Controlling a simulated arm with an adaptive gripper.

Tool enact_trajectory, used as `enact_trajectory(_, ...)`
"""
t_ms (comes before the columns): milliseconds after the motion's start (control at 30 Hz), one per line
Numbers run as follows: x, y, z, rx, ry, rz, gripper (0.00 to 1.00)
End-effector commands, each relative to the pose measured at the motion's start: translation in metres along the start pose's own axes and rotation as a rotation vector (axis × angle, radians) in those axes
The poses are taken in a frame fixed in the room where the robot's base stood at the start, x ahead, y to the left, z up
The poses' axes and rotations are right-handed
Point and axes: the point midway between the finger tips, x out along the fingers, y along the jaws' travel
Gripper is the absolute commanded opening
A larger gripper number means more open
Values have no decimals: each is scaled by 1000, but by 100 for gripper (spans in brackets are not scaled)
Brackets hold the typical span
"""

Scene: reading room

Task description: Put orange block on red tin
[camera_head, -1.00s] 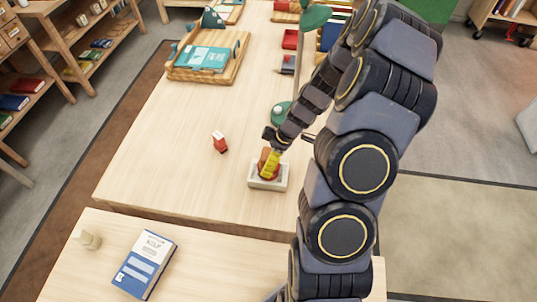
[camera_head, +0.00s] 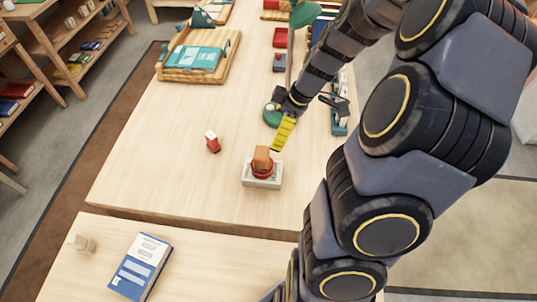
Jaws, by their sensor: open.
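The orange block (camera_head: 262,156) rests on top of the red tin (camera_head: 262,170). The tin stands in a pale shallow tray (camera_head: 249,182) near the front edge of the far table. My gripper (camera_head: 283,134), with yellow fingers, is up and to the right of the block, apart from it. It is open and holds nothing that I can see.
A small red and white object (camera_head: 212,142) stands to the left of the tray. A wooden tray (camera_head: 212,65) with teal books is at the back left. A blue book (camera_head: 142,266) lies on the near table. The table's left part is clear.

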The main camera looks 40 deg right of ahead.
Motion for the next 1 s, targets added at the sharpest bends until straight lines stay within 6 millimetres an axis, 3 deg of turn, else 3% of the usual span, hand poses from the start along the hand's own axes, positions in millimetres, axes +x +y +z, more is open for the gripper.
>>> enact_trajectory(133, -14, -46, -44, 66, -60, -63, 83)
enact_trajectory(267, -33, -117, -76, 209, -187, -110, 83)
enact_trajectory(400, -55, -186, -76, 412, -343, -74, 83)
enact_trajectory(500, -69, -220, -64, 552, -423, -11, 83)
enact_trajectory(700, -84, -254, -42, 739, -498, 86, 83)
enact_trajectory(1000, -86, -258, -39, 780, -506, 104, 83)
